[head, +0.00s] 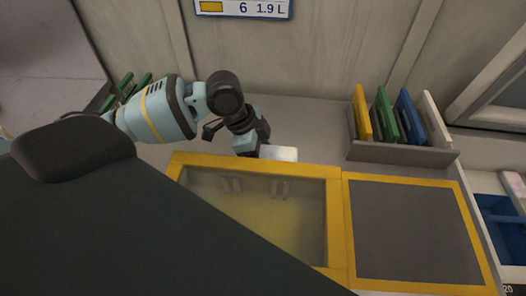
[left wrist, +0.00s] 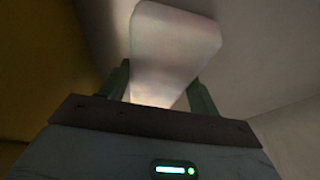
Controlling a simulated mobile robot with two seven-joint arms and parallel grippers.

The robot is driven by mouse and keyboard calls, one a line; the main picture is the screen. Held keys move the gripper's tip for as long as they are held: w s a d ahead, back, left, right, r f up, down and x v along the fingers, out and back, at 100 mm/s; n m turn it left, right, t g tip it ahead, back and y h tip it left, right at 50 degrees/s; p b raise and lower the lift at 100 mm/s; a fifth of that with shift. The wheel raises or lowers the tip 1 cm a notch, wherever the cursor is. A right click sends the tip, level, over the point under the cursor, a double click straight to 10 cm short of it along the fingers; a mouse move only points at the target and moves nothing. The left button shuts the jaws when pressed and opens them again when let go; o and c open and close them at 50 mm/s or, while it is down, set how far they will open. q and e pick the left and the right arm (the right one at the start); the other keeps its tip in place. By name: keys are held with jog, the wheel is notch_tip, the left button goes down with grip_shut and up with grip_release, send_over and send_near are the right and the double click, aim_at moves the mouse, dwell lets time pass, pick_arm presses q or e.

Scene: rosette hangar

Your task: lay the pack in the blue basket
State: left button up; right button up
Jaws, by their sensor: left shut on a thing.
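My left gripper (head: 258,147) is behind the yellow-framed case, near the back wall. It is shut on a pale, whitish pack (head: 281,154). In the left wrist view the pack (left wrist: 175,45) is a smooth block with rounded corners, sticking out beyond the two green fingers of the gripper (left wrist: 160,90). A blue container (head: 502,228), which looks like the blue basket, is at the far right edge, partly cut off by the frame. The pack is well to the left of it. My right gripper is not in view.
The yellow-framed clear panel (head: 255,218) and a grey panel (head: 415,235) lie between the pack and the blue container. A grey rack (head: 400,151) holds yellow, green, blue and white upright plates. A large dark shape hides the lower left.

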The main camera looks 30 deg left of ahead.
pick_arm(q)
jog(key=o, duration=1.3)
jog(key=shift+c, duration=0.2)
jog(key=p+v, duration=0.1)
jog(key=v, duration=1)
jog(key=shift+r, duration=0.45)
jog(key=shift+o, duration=0.5)
jog(key=shift+a+r, duration=0.1)
jog(key=shift+r, duration=0.05)
